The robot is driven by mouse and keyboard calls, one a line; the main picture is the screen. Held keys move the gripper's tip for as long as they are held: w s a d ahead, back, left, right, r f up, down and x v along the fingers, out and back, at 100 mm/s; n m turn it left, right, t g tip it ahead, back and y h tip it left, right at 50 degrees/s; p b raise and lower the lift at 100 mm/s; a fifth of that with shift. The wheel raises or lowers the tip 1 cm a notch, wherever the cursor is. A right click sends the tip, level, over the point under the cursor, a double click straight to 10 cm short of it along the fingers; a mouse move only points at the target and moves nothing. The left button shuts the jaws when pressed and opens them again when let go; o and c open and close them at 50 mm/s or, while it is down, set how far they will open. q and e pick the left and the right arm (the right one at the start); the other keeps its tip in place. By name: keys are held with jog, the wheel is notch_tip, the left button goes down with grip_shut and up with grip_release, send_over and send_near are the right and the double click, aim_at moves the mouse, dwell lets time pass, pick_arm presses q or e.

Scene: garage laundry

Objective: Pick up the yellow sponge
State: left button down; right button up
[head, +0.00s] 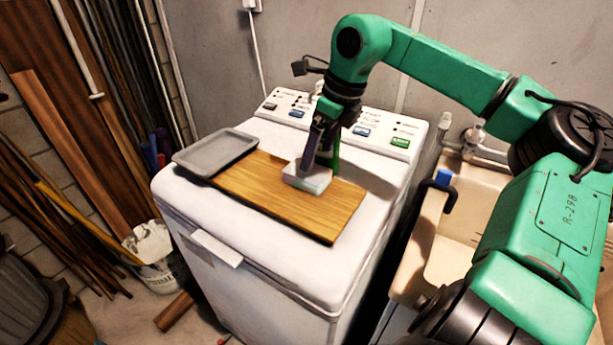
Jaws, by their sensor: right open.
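My right gripper (317,168) points down over the wooden board (253,190) on top of the white washing machine. Its jaws are open, with the fingertips at a pale, whitish block (308,181) on the board. The block looks white to light grey with a bluish front side, and no clearly yellow sponge shows. The fingers hide part of the block's top and back. I cannot tell whether the fingers touch it. My left gripper is not in view.
A grey tray (215,152) rests at the board's left end. The washing machine's (318,281) control panel (371,126) rises behind. A sink (456,235) stands to the right, a white bucket (152,252) on the floor at left. The lid's front strip is clear.

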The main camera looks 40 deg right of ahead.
aim_at(310, 171)
jog(key=x, duration=0.1)
jog(key=p+x, duration=0.1)
jog(key=x, duration=0.3)
jog(key=shift+w+a+f, duration=0.1)
jog(key=shift+a+f, duration=0.05)
jog(key=shift+a, duration=0.15)
jog(key=shift+w+f, duration=0.2)
jog(key=shift+f, duration=0.25)
jog(key=shift+f, duration=0.15)
jog(key=c, duration=1.1)
